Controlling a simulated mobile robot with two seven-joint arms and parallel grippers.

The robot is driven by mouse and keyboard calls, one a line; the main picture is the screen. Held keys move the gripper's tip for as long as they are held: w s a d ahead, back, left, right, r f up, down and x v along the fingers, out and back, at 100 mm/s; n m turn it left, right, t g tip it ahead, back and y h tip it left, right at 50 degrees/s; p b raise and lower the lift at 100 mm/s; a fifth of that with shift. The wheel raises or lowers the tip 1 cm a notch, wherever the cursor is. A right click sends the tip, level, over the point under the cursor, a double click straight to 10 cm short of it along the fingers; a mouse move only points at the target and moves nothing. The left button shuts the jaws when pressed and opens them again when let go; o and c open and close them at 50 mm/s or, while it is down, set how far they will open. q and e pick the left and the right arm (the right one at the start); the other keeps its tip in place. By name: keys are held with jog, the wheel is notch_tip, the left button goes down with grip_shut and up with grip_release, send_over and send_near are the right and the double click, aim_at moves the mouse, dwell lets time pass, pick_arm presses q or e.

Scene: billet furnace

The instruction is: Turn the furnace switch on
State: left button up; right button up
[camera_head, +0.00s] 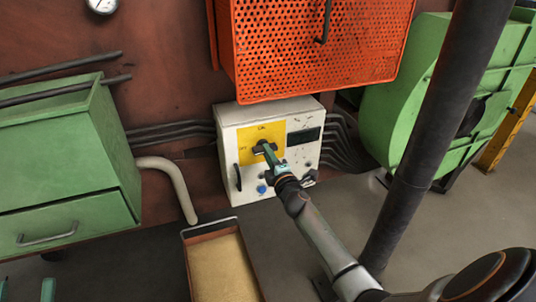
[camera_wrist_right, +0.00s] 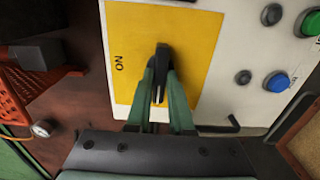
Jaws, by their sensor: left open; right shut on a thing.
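The furnace switch is a dark handle on a yellow plate (camera_head: 247,137) on the front of a white control box (camera_head: 228,130). In the right wrist view the black switch handle (camera_wrist_right: 163,57) stands between my green fingers, with the ON label (camera_wrist_right: 118,63) to its left. My right gripper (camera_head: 265,150) is shut on this handle and covers part of it in the head view. ON is marked at the plate's top and another label at its left. I cannot tell exactly which mark the handle points to. My left gripper (camera_head: 27,291) is open and empty at the bottom left edge, mostly cut off.
An orange perforated cover (camera_head: 320,45) hangs just above the box. A green cabinet (camera_head: 60,150) stands left and a green round housing (camera_head: 400,115) right. A sand-coloured tray (camera_head: 222,268) lies below the box. A blue button (camera_head: 262,189) sits under the switch.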

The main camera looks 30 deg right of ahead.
jog(key=shift+m, duration=0.4)
grip_shut()
pick_arm(q)
notch_tip(320, 180, down, 15)
jog(key=w+a+n+g+y+p, duration=0.1)
jog(key=w+n+g+y+p, duration=0.15)
jog(key=n+g+y, duration=0.2)
jog(key=s+f+g+y+p, duration=0.1)
jog(key=s+f+g, duration=0.2)
jog(key=f, duration=0.3)
jog(key=s+f+n+g+y+p, duration=0.1)
jog(key=s+f+g, duration=0.2)
jog(key=f, duration=0.4)
jog(key=shift+s+g+p, duration=0.3)
jog(key=shift+g+p, duration=0.1)
jog(key=shift+g, duration=0.25)
pick_arm(e)
jog(key=shift+m, duration=8.7)
jog(key=o, duration=0.8)
grip_release()
